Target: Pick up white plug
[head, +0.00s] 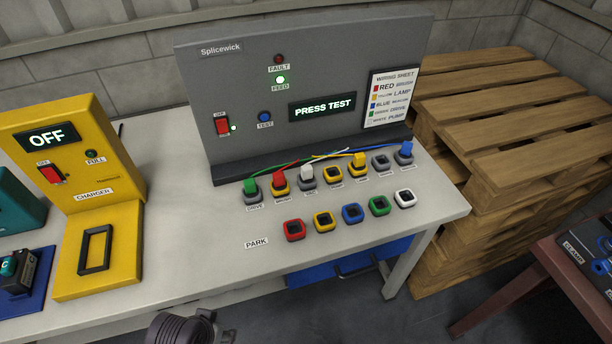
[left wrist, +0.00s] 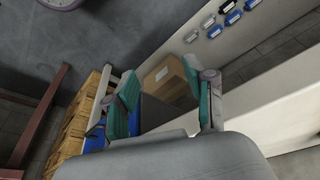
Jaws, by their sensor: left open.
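The white plug (head: 307,174) stands upright in a socket in the back row on the bench, between the red plug (head: 278,181) and an empty yellow-rimmed socket (head: 334,174). The green plug (head: 250,188), yellow plug (head: 358,162) and blue plug (head: 405,151) stand in the same row. Coloured wires run from plugs toward the panel. My left gripper (left wrist: 163,98) shows in the left wrist view, its teal-padded fingers apart with nothing between them. No plug shows in that view. My right gripper is in neither view.
An empty PARK row lies in front, including a white-rimmed socket (head: 404,198). The grey panel (head: 245,85) reads PRESS TEST. The yellow charger (head: 72,230) is left. Wooden pallets (head: 510,85) stand right. A cardboard box (left wrist: 168,82) appears beyond my left fingers.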

